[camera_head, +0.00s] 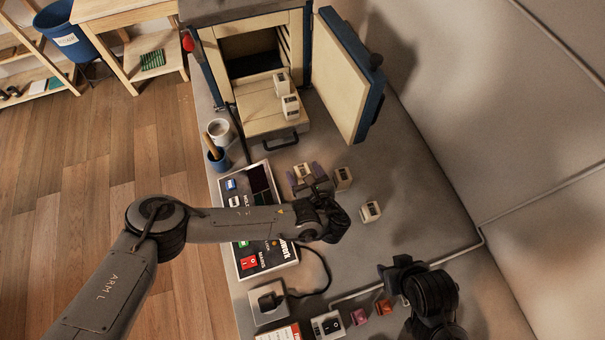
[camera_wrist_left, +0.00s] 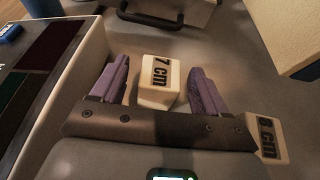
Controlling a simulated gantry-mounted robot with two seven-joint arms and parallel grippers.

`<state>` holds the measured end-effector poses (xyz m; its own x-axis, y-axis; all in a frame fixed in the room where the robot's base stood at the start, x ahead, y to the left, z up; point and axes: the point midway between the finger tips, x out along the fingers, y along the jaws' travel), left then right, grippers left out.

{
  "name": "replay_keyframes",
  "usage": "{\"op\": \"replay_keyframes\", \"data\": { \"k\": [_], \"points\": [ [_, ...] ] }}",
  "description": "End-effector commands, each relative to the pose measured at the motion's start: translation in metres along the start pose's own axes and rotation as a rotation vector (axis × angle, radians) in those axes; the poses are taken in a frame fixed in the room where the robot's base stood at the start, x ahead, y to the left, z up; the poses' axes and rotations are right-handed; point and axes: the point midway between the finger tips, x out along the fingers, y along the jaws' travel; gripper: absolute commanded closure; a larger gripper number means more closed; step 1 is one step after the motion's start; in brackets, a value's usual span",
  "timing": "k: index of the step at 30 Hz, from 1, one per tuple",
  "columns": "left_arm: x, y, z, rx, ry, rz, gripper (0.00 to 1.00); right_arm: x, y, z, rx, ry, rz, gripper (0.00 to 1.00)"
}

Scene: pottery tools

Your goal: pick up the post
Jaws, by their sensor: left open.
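A small cream post (camera_wrist_left: 157,85) marked "7 cm" stands on the bench between the two purple fingers of my left gripper (camera_wrist_left: 160,65) in the left wrist view. The fingers are open, with a gap on both sides of it. In the head view this post (camera_head: 301,170) is partly covered by my left gripper (camera_head: 306,175). A second post (camera_head: 343,178) stands just right of the gripper, and a third (camera_head: 371,211) lies farther right. My right gripper (camera_head: 395,275) is at the lower right; its fingers cannot be made out clearly.
A kiln (camera_head: 250,55) with an open door (camera_head: 345,75) stands behind, its pulled-out shelf (camera_head: 258,112) holding two more posts. A control panel (camera_head: 250,215) lies under my left arm. A mug (camera_head: 220,131) and a blue cup (camera_head: 217,159) stand left. Small reddish blocks (camera_head: 358,316) lie at the front.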

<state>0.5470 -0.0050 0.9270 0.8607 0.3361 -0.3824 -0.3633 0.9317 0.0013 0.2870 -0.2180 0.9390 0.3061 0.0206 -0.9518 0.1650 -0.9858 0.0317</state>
Motion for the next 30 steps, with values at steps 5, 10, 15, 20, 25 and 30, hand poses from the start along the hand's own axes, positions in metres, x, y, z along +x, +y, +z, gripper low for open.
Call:
{"op": "replay_keyframes", "data": {
  "k": [5, 10, 15, 20, 25, 30],
  "points": [
    [0.0128, -0.0001, 0.0003, -0.001, 0.000, -0.001, 0.26, 0.0008, 0.0020, 0.0004, -0.007, -0.001, 0.006, 0.57],
    [0.0139, -0.0003, 0.0003, -0.001, 0.000, -0.002, 0.26, 0.0007, 0.0022, 0.0004, -0.007, -0.001, 0.007, 0.57],
    [0.0137, -0.0002, 0.0003, -0.001, 0.000, -0.001, 0.39, 0.0008, 0.0021, 0.0003, -0.006, 0.000, 0.006, 0.57],
    [0.0136, -0.0002, 0.0003, -0.001, 0.000, -0.001, 0.64, 0.0007, 0.0013, 0.0001, -0.002, 0.000, 0.004, 0.57],
    [0.0135, -0.0004, 0.0007, -0.002, 0.000, -0.001, 0.88, 0.0007, 0.0004, -0.0002, 0.002, 0.000, 0.000, 0.57],
    [0.0134, -0.0004, 0.0007, -0.002, 0.000, -0.001, 0.88, 0.0006, -0.0002, -0.0003, 0.004, 0.001, -0.001, 0.57]
  ]
}}
